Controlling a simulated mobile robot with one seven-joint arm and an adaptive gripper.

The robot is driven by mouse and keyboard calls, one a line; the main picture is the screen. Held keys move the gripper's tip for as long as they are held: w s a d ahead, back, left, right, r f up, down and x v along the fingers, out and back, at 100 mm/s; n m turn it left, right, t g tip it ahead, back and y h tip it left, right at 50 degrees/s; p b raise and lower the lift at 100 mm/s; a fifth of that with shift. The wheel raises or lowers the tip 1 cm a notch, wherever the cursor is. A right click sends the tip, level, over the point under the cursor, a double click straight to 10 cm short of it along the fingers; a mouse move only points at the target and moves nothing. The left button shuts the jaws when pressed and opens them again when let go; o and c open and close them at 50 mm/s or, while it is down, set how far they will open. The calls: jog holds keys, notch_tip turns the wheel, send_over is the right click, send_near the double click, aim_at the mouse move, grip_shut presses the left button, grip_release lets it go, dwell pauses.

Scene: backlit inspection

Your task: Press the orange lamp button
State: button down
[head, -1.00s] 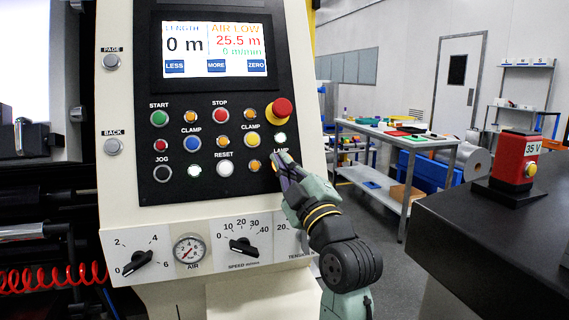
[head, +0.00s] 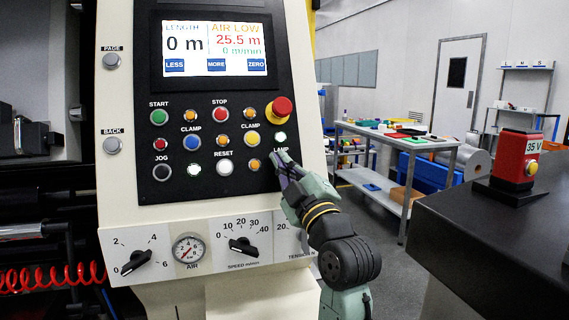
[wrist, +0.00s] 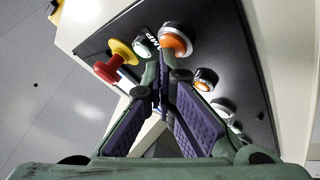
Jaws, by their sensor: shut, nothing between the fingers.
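The orange lamp button (wrist: 174,42) shows in the wrist view, in a pale ring beside the lettering on the black panel. My gripper (wrist: 163,60) is shut and empty, its fingertips at the button's near edge. They look in contact, but I cannot tell how far the button is pushed in. In the head view my gripper (head: 277,158) is at the right edge of the control panel (head: 205,140), just below the LAMP label, and hides the button.
A red mushroom button on a yellow base (head: 280,108) sits above my gripper; a lit white button (head: 281,137) lies between. Another orange button (head: 254,165) is to the left. A dark bench (head: 500,250) with a red 35 V box (head: 515,160) stands at right.

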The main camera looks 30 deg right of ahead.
jog(key=shift+s+r, duration=0.1)
jog(key=shift+s, duration=0.15)
jog(key=s+a+r, duration=0.1)
jog(key=s+r, duration=0.1)
jog(key=s, duration=0.3)
jog(key=shift+s+a+r, duration=0.15)
jog(key=shift+s+a, duration=0.05)
jog(key=shift+a, duration=0.05)
dwell(0.7)
